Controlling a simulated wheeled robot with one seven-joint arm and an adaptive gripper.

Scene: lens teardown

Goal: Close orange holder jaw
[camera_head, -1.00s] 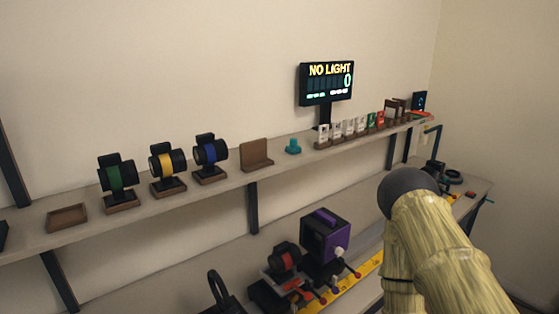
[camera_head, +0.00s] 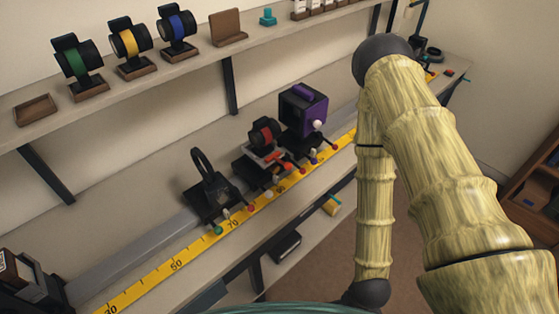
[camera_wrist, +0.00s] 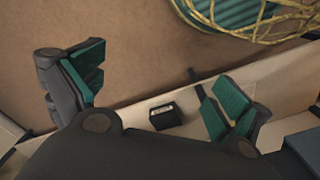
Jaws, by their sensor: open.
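A lens holder with orange parts (camera_head: 286,167) stands on the bench rail in the head view. A dark lens with a red band (camera_head: 265,134) sits at it. The holder is too small for me to tell how its jaw stands. My gripper (camera_wrist: 155,92) shows in the wrist view with its two teal-padded fingers wide apart and nothing between them. It is away from the holder, which does not show in the wrist view. In the head view my gripper is not visible.
A purple box-like unit (camera_head: 303,110) stands right of the holder, and a black ring mount (camera_head: 209,190) left of it. A yellow scale (camera_head: 190,257) runs along the bench front. The shelf above holds green, yellow and blue banded lenses. A small black box (camera_wrist: 166,116) lies below my gripper.

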